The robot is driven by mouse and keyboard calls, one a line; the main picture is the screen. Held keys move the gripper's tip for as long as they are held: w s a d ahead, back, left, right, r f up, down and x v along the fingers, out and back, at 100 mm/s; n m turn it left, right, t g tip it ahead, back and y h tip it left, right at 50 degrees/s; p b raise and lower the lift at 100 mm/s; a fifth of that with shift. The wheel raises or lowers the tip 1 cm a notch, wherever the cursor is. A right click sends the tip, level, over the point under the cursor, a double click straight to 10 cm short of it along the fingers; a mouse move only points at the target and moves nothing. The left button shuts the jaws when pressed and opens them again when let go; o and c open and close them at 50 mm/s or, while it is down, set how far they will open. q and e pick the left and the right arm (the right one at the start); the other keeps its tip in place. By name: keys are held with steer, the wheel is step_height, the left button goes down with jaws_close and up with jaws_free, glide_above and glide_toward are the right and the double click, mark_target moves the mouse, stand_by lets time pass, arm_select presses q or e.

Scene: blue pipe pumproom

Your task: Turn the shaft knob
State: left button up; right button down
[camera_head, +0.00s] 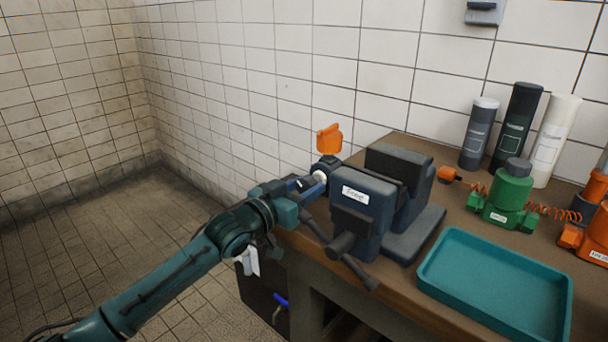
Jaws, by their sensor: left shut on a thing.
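An orange knob (329,138) stands upright above a dark round piece (326,165) at the table's left back edge, left of the grey vise. I cannot tell for sure whether this is the shaft knob. My left gripper (318,180) reaches in from the lower left and is shut at the dark round piece, just below the orange part. The exact contact of its fingertips is hard to see. My right gripper is not in view.
The dark grey vise (361,218) stands close to the right of my left gripper, its handle bar jutting forward. A teal tray (434,270) lies at the front right. A green pump bottle (511,190) and several cylinders stand behind it. The white tiled wall is close behind.

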arm_select(q)
steer(key=shift+n, duration=0.6)
steer(key=o, duration=1)
steer(key=p+v, duration=0.1)
steer(key=v, duration=1.2)
steer(key=shift+s, duration=0.1)
steer(key=shift+c, duration=0.4)
